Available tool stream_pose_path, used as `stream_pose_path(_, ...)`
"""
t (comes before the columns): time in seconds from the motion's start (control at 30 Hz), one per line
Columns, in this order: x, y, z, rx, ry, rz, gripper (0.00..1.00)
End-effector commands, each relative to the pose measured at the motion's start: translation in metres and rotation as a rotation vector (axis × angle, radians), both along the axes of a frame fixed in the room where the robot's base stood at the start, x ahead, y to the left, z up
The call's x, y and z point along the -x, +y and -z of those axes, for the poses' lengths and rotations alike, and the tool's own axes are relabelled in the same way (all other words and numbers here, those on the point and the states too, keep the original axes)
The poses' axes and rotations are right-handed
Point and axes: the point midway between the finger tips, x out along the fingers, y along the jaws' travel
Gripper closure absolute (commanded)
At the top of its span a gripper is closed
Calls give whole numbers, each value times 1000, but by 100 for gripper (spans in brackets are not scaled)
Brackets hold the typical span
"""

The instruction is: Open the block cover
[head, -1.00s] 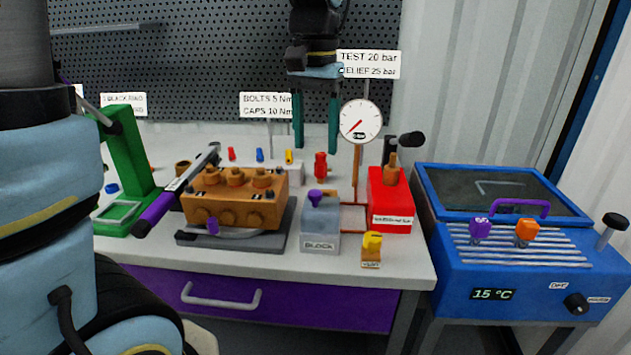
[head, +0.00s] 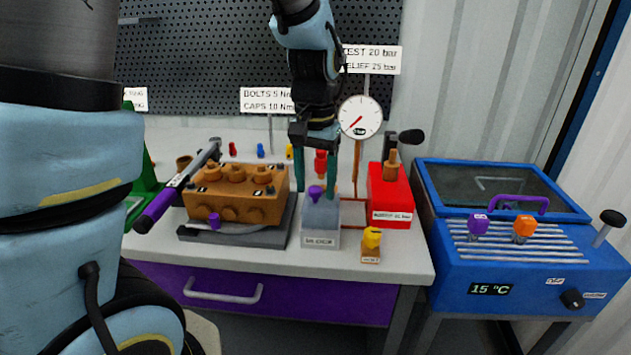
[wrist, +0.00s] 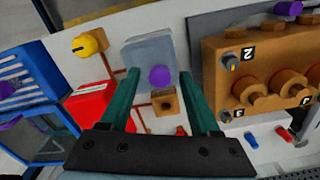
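The grey block (head: 321,227) stands on the bench between the orange-brown pump body and the red box. A purple knob (head: 315,193) sits on its top. In the wrist view the grey top (wrist: 146,52) shows with the purple knob (wrist: 159,77) near its edge. I see no gap at the cover. My gripper (head: 317,188) points down with its two green fingers open at the block's top. In the wrist view the gripper (wrist: 160,73) has the knob between its fingers, with space on both sides. Exact height over the knob is unclear.
The pump body (head: 238,195) with a torque wrench (head: 175,191) is at left. The red box (head: 389,200), pressure gauge (head: 360,117) and yellow-knobbed valve (head: 372,240) are close to the block. A blue bath (head: 520,262) stands right of the bench.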

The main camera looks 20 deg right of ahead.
Motion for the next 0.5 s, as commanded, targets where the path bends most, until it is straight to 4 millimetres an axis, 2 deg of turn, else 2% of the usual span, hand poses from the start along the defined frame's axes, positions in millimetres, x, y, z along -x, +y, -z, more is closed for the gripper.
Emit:
stream_pose_path(0.07,0,0,0,0,0,0,46)
stream_pose_path(0.5,0,0,0,1,-1,0,95)
